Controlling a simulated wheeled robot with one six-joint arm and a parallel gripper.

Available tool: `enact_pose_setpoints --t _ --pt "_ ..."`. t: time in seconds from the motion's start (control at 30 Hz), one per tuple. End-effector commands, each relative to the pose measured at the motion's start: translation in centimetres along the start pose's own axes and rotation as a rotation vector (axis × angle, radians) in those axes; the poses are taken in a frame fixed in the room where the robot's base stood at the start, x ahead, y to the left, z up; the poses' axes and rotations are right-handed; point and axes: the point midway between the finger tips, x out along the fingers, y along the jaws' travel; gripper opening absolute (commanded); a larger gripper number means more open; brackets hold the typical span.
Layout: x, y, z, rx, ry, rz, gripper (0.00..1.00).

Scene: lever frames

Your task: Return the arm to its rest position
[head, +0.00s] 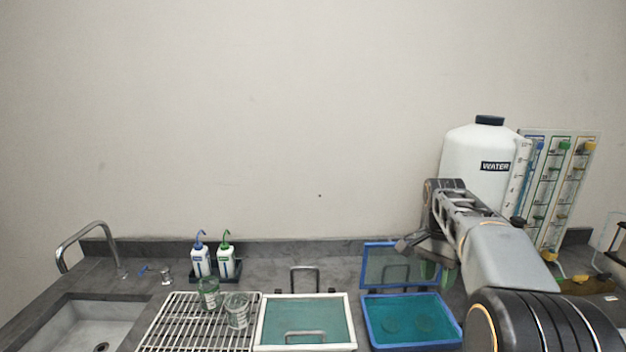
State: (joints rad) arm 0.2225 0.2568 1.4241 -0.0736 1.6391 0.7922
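My arm reaches in from the lower right of the head view, bent over the counter in front of the white water tank (468,150). My gripper (438,271) hangs pointing down by the right side of the blue-framed lid, above the back right of the blue tray. Two green fingertip-like parts show with a gap between them, and I see nothing held there. The arm's links hide part of the tank and the counter behind them.
A blue tray (455,335) with teal liquid and round shapes stands below; its blue-framed lid (372,268) stands behind. Left are a white-framed tray (352,325), a wire rack (165,325) with two glasses, bottles (201,262) and a sink (75,325). A valve panel (588,190) stands right.

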Motion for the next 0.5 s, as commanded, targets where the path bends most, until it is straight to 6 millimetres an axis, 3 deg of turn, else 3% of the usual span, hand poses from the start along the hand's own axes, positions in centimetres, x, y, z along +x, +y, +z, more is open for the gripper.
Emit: enact_pose_setpoints --t 0.27,0.5 --pt "3.7 0.6 4.1 -0.437 0.139 -0.126 0.38" --pt "8.0 3.7 11.3 -0.85 0.365 -0.237 0.38"
